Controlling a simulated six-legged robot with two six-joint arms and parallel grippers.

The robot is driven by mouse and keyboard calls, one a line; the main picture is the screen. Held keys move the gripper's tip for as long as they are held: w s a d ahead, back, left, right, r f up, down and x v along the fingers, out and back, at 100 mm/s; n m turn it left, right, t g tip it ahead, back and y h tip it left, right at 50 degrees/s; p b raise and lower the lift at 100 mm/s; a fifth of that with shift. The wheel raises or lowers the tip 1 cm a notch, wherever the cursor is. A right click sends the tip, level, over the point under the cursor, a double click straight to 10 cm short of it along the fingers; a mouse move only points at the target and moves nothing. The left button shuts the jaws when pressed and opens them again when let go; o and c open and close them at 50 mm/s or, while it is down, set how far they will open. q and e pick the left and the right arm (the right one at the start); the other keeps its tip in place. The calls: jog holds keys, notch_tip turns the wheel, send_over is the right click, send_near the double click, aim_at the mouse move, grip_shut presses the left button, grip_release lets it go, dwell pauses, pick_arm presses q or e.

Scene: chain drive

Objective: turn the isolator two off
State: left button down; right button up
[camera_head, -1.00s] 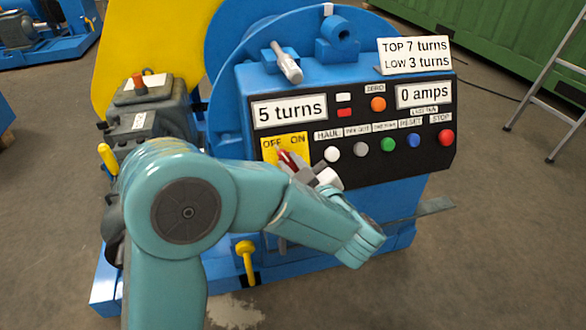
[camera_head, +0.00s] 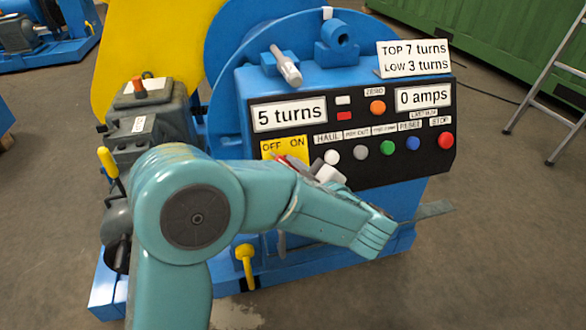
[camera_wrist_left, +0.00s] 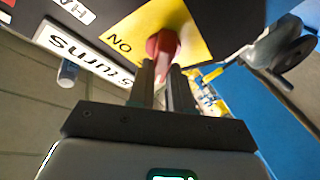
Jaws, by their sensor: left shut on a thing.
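The isolator is a red handle (camera_wrist_left: 163,45) on a yellow plate (camera_wrist_left: 185,25) marked OFF and ON. In the left wrist view my left gripper (camera_wrist_left: 163,78) is shut on the handle, its dark fingers on either side of it. The ON label shows beside the handle there. In the head view the yellow plate (camera_head: 284,146) sits at the lower left of the black panel, and my left gripper (camera_head: 295,165) reaches its lower edge. My wrist hides most of the handle, so its exact angle is unclear. My right gripper is not in view.
Right of the plate is a row of buttons, white (camera_head: 331,157) to red stop (camera_head: 445,140). Displays read 5 turns (camera_head: 289,114) and 0 amps (camera_head: 424,97). A yellow-handled lever (camera_head: 107,160) stands left, another (camera_head: 245,262) below. A ladder (camera_head: 548,95) stands on open floor at right.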

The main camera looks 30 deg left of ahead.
pick_arm(q)
jog(key=c, duration=1)
grip_release()
jog(key=shift+c, duration=0.2)
jog(key=p+v, duration=0.4)
jog(key=v, duration=1.2)
jog(key=shift+d, duration=0.25)
